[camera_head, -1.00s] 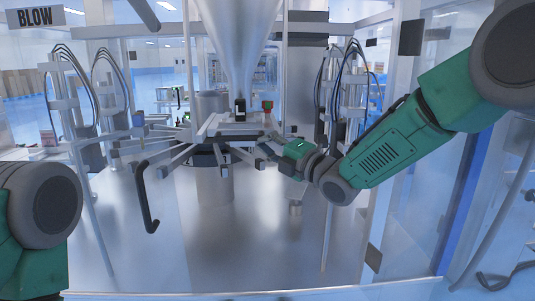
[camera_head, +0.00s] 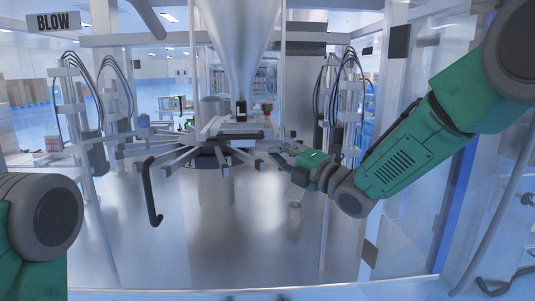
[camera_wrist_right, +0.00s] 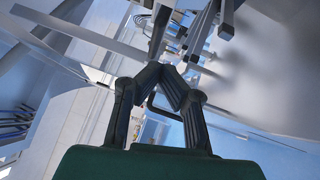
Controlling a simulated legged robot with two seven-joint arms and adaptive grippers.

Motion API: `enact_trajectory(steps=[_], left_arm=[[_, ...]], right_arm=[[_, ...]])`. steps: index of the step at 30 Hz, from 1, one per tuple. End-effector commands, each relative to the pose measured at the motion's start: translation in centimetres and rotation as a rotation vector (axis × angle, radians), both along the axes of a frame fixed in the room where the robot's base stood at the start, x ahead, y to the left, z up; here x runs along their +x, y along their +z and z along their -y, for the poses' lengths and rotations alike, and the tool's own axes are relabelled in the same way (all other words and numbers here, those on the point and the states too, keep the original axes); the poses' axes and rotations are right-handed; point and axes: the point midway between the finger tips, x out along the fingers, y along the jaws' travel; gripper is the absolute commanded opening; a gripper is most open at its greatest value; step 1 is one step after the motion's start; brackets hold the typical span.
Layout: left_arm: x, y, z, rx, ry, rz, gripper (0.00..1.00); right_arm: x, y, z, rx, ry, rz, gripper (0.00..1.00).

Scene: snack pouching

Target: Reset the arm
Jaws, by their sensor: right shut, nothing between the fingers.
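My right arm comes in from the right in the head view. Its gripper (camera_head: 285,147) is beside the right end of the machine's radial arms (camera_head: 225,152), and its fingertips are partly lost among the dark parts. In the right wrist view the two dark fingers (camera_wrist_right: 163,70) meet at their tips, with nothing between them. Metal bars of the machine lie just beyond the tips. I cannot tell whether they touch. Of my left arm only a grey and green link shows at the lower left, and its gripper is out of view.
A steel funnel (camera_head: 237,50) hangs over the machine's centre. Posts with black hoses (camera_head: 88,100) stand left, and more (camera_head: 338,105) stand right. A black hooked handle (camera_head: 150,190) hangs in front at the left. The lower middle, above the steel floor (camera_head: 250,250), is free.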

Motion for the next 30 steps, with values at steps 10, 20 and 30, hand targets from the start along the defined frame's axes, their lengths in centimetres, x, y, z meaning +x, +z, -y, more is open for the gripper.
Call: enact_trajectory(steps=[10,20,30], left_arm=[[0.0,-1.0,0.0,0.0,0.0,0.0,0.0],[0.0,-1.3,0.0,0.0,0.0,0.0,0.0],[0.0,-1.7,0.0,0.0,0.0,0.0,0.0]], right_arm=[[-4.4,-0.7,3.9,-0.001,-0.001,0.003,0.0],[-5.7,-7.2,6.0,0.073,-0.054,-0.219,0.0],[-14.7,-30.2,12.0,0.411,-0.428,-1.046,0.0]])
